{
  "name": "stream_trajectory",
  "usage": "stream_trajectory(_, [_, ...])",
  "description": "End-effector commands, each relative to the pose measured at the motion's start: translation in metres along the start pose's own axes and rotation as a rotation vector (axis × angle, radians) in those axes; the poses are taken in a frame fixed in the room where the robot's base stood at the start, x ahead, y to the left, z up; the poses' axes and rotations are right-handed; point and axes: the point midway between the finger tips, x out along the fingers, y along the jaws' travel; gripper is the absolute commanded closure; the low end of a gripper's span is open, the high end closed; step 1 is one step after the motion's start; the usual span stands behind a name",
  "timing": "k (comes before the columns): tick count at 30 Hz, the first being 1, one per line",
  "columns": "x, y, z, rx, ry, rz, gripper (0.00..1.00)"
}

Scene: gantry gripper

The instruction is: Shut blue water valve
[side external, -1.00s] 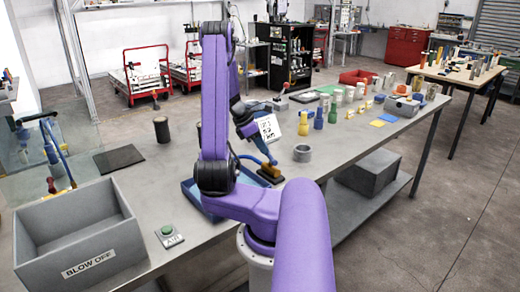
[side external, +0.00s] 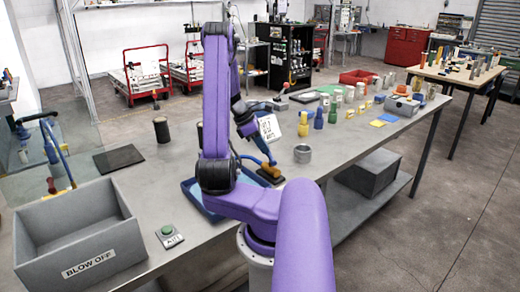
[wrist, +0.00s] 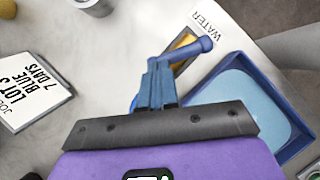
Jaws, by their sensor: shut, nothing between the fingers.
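The water valve (wrist: 183,42) shows in the wrist view as a brass-coloured body on the bench, beside the printed word WATER. Its blue lever (wrist: 203,45) has a rounded end and slants down-left toward my fingertips. My gripper (wrist: 156,62) has blue fingers, which are shut with nothing between them. The fingertips are right by the lever's lower-left part; I cannot tell whether they touch it. In the side view the valve's dark base (side external: 270,173) and the blue lever (side external: 267,159) show just right of my arm, which hides most of my gripper.
A blue tray (wrist: 255,70) of pale blue lies right of the valve. A white lettered card (wrist: 28,88) is at the left. A grey cylinder (side external: 302,153) stands right of the valve, with several bottles beyond. A grey BLOW OFF bin (side external: 80,238) and green button (side external: 168,230) are nearer.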

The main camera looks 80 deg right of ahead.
Motion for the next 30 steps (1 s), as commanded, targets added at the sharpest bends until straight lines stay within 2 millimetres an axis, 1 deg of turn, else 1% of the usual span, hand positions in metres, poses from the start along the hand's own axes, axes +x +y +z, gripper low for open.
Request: stream_trajectory(30, [0.0019, 0.0023, 0.0023, 0.091, 0.001, -0.053, 1.0])
